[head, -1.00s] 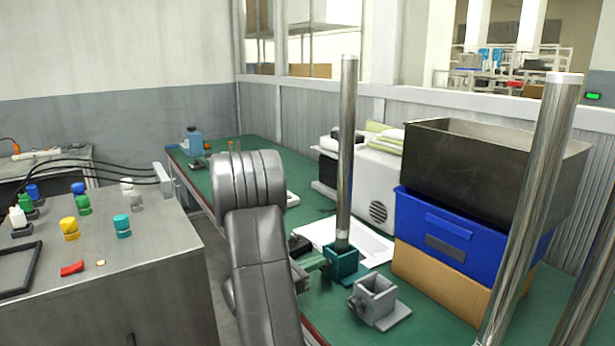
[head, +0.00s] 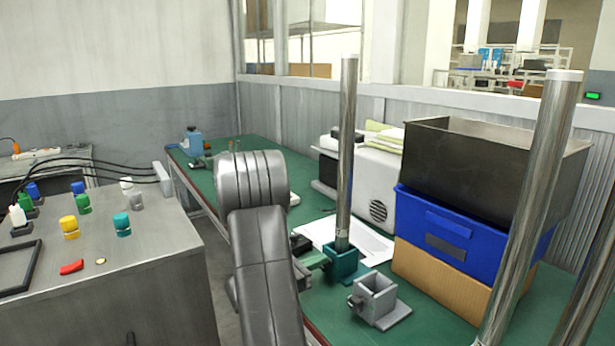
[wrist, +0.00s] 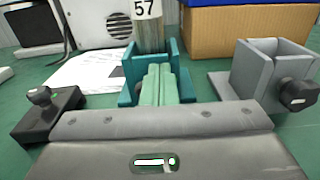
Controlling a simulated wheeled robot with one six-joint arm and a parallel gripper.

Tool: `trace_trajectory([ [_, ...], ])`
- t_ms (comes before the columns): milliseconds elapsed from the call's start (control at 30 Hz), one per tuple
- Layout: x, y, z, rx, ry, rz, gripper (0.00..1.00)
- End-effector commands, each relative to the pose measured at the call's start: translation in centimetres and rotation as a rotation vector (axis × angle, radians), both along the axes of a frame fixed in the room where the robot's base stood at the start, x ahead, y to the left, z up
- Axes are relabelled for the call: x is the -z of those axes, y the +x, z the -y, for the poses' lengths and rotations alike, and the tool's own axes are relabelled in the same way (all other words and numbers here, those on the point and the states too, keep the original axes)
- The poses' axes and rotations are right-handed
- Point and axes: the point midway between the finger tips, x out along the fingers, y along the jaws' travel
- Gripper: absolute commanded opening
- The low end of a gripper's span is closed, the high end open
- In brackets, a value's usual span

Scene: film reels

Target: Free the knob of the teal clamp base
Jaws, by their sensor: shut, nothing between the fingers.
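The teal clamp base (head: 342,266) stands on the green bench with a shiny metal post (head: 345,150) upright in it. In the wrist view the teal base (wrist: 127,80) is straight ahead, and the post (wrist: 150,36) bears a label reading 57. My gripper (wrist: 161,70), with pale green fingers, is shut and empty. Its fingertips are right at the near side of the teal base; I cannot tell whether they touch it. The fingers also show in the head view (head: 323,259).
A grey clamp base (wrist: 262,75) with a dark knob (wrist: 298,94) stands to the right, empty. A dark block with a knob (wrist: 40,97) is close on the left. White paper (head: 372,245) lies behind. Stacked bins (head: 440,235) and leaning metal posts (head: 530,205) are at right.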

Motion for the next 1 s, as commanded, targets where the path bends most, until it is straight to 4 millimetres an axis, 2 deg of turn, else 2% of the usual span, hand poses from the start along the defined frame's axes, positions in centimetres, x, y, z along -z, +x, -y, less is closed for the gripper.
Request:
trace_trajectory([
  [367, 0.1, 0.2, -0.2, -0.002, 0.002, -0.005, 0.00],
  [1000, 0.1, 1.8, -1.2, -0.002, 0.002, -0.004, 0.00],
])
